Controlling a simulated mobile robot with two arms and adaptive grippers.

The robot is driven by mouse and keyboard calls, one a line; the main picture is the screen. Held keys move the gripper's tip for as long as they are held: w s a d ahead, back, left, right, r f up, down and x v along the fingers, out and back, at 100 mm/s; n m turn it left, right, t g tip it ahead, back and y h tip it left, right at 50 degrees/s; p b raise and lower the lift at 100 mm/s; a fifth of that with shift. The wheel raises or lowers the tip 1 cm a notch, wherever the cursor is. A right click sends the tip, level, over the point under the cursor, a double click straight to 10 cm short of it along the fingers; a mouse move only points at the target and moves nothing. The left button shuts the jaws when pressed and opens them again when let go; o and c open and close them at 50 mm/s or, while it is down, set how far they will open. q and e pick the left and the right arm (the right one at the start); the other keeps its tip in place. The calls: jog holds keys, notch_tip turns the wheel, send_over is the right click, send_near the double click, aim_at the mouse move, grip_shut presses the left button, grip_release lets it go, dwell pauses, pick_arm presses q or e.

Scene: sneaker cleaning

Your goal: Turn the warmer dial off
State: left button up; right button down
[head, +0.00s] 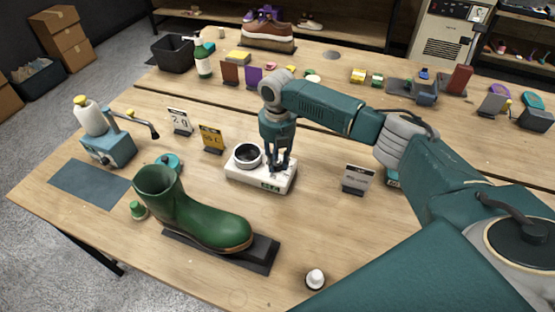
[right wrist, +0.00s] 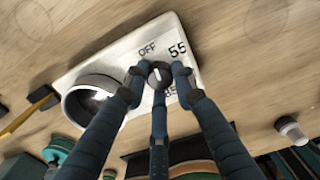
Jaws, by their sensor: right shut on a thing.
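The warmer (head: 235,176) is a white box on the table with a dark-rimmed round cup (head: 247,155) on its left part and a small green display on its front. It also shows in the right wrist view (right wrist: 118,52). Its dark round dial (right wrist: 159,74) carries a pale pointer line and sits between the printed labels "OFF" (right wrist: 147,48), "55" (right wrist: 178,50) and a partly hidden "85". My right gripper (head: 279,166) points down over the warmer's right part, its fingers shut around the dial. The dial is hidden by the fingers in the head view. My left gripper is not in view.
A green boot (head: 200,222) stands on a dark stand in front of the warmer. Small signs stand around it, one black (head: 357,178) to the right and one yellow (head: 211,138) to the left. A white-capped bottle (head: 315,279) stands near the front edge.

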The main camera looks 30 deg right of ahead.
aim_at(277, 164)
jog(key=shift+a+n, duration=0.15)
jog(key=shift+n, duration=0.45)
jog(key=c, duration=1.4)
grip_release()
jog(key=shift+s, duration=0.1)
notch_tip(277, 164, up, 12)
